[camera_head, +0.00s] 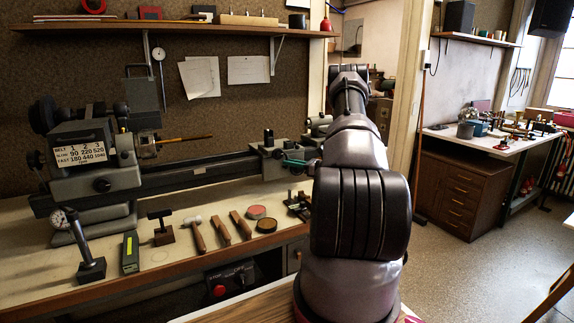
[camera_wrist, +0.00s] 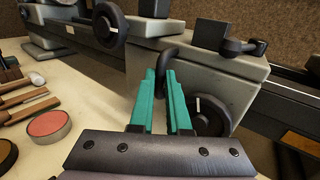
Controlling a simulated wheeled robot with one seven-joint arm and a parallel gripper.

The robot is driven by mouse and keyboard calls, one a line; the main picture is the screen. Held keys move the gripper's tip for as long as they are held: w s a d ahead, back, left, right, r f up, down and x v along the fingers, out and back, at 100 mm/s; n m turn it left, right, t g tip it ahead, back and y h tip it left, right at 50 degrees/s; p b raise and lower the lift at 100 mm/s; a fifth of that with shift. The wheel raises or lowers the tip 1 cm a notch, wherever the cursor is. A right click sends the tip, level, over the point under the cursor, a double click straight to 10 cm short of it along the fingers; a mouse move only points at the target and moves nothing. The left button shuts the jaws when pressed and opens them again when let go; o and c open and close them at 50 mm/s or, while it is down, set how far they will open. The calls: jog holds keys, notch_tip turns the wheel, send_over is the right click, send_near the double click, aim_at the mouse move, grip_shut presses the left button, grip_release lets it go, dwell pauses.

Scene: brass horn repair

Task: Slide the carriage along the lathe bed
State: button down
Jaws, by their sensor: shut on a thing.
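The carriage (camera_head: 268,158) is a grey block with dark posts on top, sitting on the dark lathe bed (camera_head: 205,172) to the right of the headstock (camera_head: 95,160). In the wrist view the grey carriage body (camera_wrist: 200,66) fills the middle, with a black handwheel (camera_wrist: 208,117) on its front. My gripper (camera_head: 296,163) is at the carriage's front, partly hidden by my arm in the head view. In the wrist view its teal fingers (camera_wrist: 166,85) are closed around a dark curved handle (camera_wrist: 170,60) in front of the carriage. The exact contact is partly hidden by the fingers.
The bed between headstock and carriage looks clear. A red tin (camera_head: 256,212), a brown tin (camera_head: 266,225), a mallet (camera_head: 194,232) and other hand tools lie on the bench in front of the bed. A dial gauge stand (camera_head: 90,265) stands at the front left.

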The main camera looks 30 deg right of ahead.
jog(key=shift+d, duration=0.1)
jog(key=c, duration=1.2)
grip_release()
jog(key=shift+o, duration=0.2)
jog(key=v, duration=1)
jog(key=shift+s+d, duration=0.2)
jog(key=shift+s, duration=0.2)
